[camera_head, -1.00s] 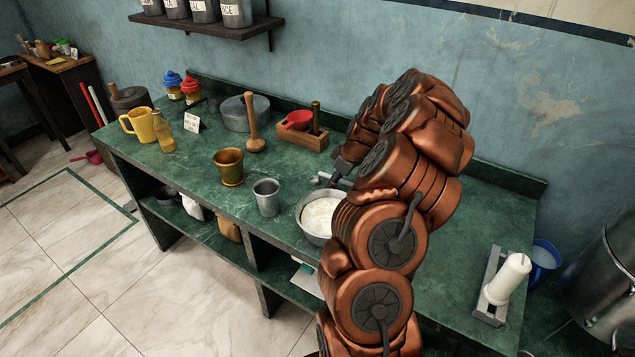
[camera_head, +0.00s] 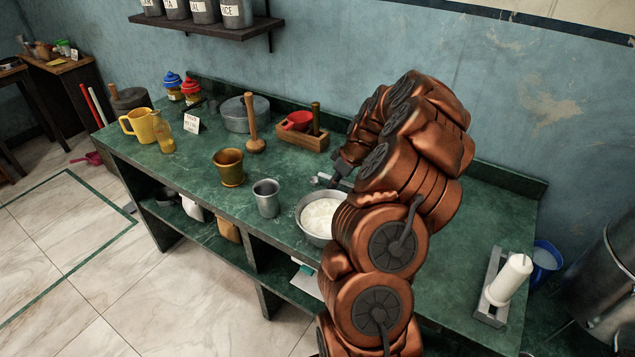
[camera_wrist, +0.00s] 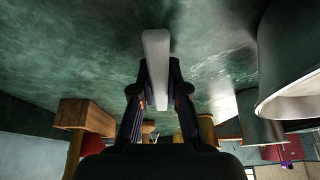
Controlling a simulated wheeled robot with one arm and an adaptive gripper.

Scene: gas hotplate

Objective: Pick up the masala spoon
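A small pale spoon, which I take for the masala spoon (camera_head: 321,179), is on the green counter just behind the bowl of white contents (camera_head: 322,216). In the wrist view its pale, bar-like handle (camera_wrist: 156,50) runs between my two fingers. My gripper (camera_wrist: 158,80) has a dark fingertip close on either side of the handle; I cannot tell whether both fingers press on it. In the head view my gripper (camera_head: 340,173) is low at the spoon, partly hidden by my copper arm.
A metal cup (camera_head: 267,198), a brass cup (camera_head: 229,167) and a wooden pestle (camera_head: 252,125) stand left of the bowl. A wooden box (camera_head: 300,137) with a red cup is behind.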

